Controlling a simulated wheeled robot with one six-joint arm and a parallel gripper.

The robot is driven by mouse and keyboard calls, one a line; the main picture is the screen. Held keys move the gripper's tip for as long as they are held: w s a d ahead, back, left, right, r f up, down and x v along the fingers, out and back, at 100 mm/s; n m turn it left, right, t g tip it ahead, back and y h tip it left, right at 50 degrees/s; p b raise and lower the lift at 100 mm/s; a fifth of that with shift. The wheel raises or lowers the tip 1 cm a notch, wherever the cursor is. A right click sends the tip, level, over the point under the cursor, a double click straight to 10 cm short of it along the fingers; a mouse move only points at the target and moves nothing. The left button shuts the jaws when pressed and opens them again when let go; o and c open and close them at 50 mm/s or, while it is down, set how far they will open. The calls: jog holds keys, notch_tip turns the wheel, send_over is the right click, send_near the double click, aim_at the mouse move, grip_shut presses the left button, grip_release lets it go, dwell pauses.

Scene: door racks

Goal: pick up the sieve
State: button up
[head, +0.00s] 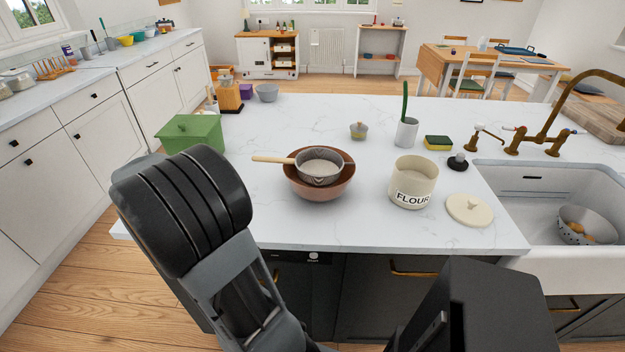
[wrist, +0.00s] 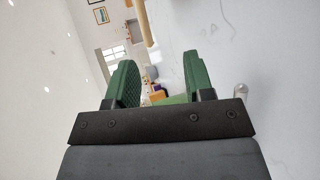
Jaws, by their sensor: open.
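The sieve (head: 320,167) rests in a reddish-brown bowl (head: 320,192) on the white island, in the head view. Its mesh cup sits inside the bowl, and its pale wooden handle (head: 272,159) sticks out past the rim to the left. In the wrist view a wooden rod (wrist: 144,20), which looks like this handle, enters at the top, ahead of my fingertips. My gripper (wrist: 158,75) has green pads spread apart with nothing held between them. The gripper itself cannot be made out in the head view, where my arm fills the lower left.
A green lidded box (head: 191,132) stands left of the bowl. A flour canister (head: 414,182) and its lid (head: 469,209) stand to the right, before the sink (head: 540,205). Counter around the bowl's left is clear.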

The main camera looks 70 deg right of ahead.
jog(key=d+h, duration=0.1)
jog(key=d, duration=0.2)
jog(key=g, duration=0.1)
send_near(267, 160)
jog(key=x, duration=0.3)
jog(key=shift+h, duration=0.3)
jog(key=shift+f+p+x, duration=0.15)
jog(key=shift+p+x, duration=0.4)
jog(key=shift+x, duration=1.15)
jog(key=shift+f+p+x, duration=0.1)
jog(key=shift+p+x, duration=0.45)
jog(key=shift+x, duration=1.2)
jog(key=shift+a, duration=0.1)
jog(key=shift+c, duration=0.3)
grip_shut()
